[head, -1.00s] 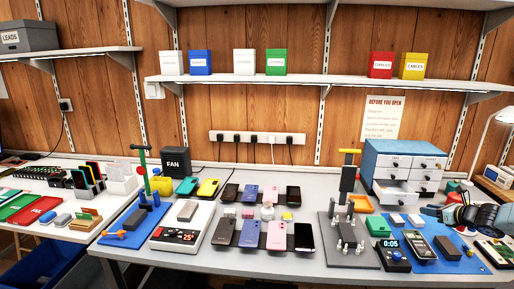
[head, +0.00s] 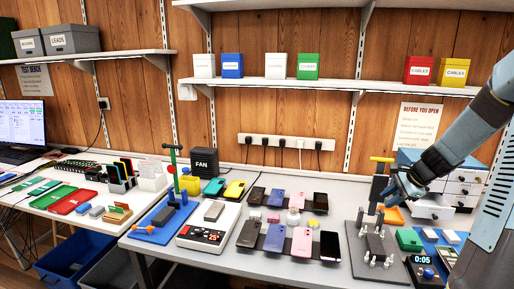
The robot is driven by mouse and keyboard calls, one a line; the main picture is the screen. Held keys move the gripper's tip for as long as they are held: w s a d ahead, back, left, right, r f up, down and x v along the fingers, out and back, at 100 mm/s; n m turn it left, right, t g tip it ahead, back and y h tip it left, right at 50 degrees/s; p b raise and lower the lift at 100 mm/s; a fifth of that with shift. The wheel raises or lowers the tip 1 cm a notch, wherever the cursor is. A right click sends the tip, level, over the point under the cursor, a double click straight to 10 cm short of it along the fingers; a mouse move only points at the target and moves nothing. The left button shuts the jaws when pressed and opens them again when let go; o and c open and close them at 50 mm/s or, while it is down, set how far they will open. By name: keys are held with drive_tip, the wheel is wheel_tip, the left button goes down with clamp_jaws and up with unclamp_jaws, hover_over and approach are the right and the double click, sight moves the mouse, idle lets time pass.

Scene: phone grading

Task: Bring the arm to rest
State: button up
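My arm (head: 459,138) reaches in from the upper right, over the right part of the bench. My gripper (head: 392,194) points down and left, in front of the drawer cabinet and beside the yellow-handled press (head: 378,185) in the picture. I see nothing held in it. Its fingers are small and dark here, so their opening cannot be made out, nor whether it touches the press. The arm hides part of the drawer cabinet (head: 465,188).
Several phones (head: 301,242) lie in rows mid-bench. A heater plate (head: 205,238) and green-handled press (head: 172,175) stand left of them. A timer (head: 422,268) reads 0:05 at the lower right. A shelf (head: 300,85) with boxes runs above.

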drive_tip(key=s+a+r+n+g+h, duration=0.1)
drive_tip(key=s+a+r+n, duration=0.2)
drive_tip(key=a+r, duration=0.15)
drive_tip(key=s+a+r+n+h, duration=0.1)
drive_tip(key=s+a+r+n, duration=0.15)
drive_tip(key=a, duration=0.35)
drive_tip(key=s+a+r+n, duration=0.3)
drive_tip(key=s, duration=0.4)
drive_tip(key=s+a+r+n+t+h, duration=0.1)
drive_tip(key=s+a+r+n, duration=0.3)
drive_tip(key=s, duration=0.4)
drive_tip(key=s+a+r+n+h, duration=0.1)
drive_tip(key=s+a+r+n, duration=0.2)
drive_tip(key=s, duration=0.4)
drive_tip(key=shift+s+a+r+n+t, duration=0.15)
drive_tip(key=shift+s+r+n+t, duration=0.15)
drive_tip(key=shift+r+n, duration=0.35)
drive_tip(key=shift+f, duration=0.1)
